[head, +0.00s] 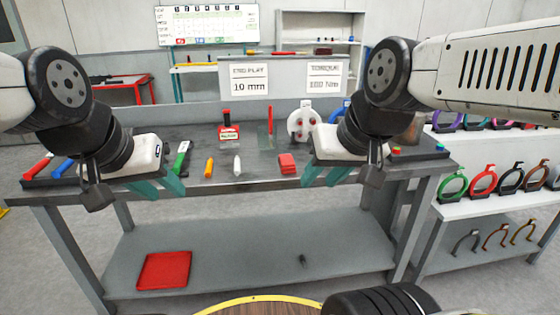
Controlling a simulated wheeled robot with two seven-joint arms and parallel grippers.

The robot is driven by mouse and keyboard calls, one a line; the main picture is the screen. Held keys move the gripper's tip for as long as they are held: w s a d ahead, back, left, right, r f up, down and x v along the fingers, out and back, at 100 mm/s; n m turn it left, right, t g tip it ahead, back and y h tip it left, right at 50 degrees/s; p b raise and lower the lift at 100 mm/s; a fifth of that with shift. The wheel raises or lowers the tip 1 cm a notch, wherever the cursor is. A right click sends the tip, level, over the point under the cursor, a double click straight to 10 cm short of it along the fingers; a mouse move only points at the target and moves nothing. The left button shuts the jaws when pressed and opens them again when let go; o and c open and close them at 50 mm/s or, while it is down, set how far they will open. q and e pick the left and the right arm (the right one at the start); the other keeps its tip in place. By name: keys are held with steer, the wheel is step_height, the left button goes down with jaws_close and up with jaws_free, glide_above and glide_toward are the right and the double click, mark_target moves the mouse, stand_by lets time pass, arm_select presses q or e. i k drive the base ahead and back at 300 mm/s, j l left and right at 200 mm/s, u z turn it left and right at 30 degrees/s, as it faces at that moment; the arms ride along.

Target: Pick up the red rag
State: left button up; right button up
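A small red folded block that looks like the red rag (288,163) lies on the grey workbench top (262,182), right of the middle. My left gripper (171,196) hangs at the bench's front edge, well left of the rag, with its teal fingers apart and nothing between them. My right gripper (319,184) is at the front edge, just right of and nearer than the rag, not touching it. Its teal fingers are apart and empty.
An orange marker (209,167) and a white bottle (237,165) stand left of the rag. A red-labelled holder (228,132) and a white round gauge (302,124) are behind. A red tray (164,270) lies on the lower shelf. A ring rack (484,181) stands right.

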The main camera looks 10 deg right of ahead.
mark_target(286, 163)
steer(key=z, duration=4.3)
steer(key=u, duration=3.8)
steer(key=i+l+u, duration=0.2)
steer(key=u, duration=0.15)
steer(key=i+l+u, duration=0.55)
steer(key=u, duration=0.15)
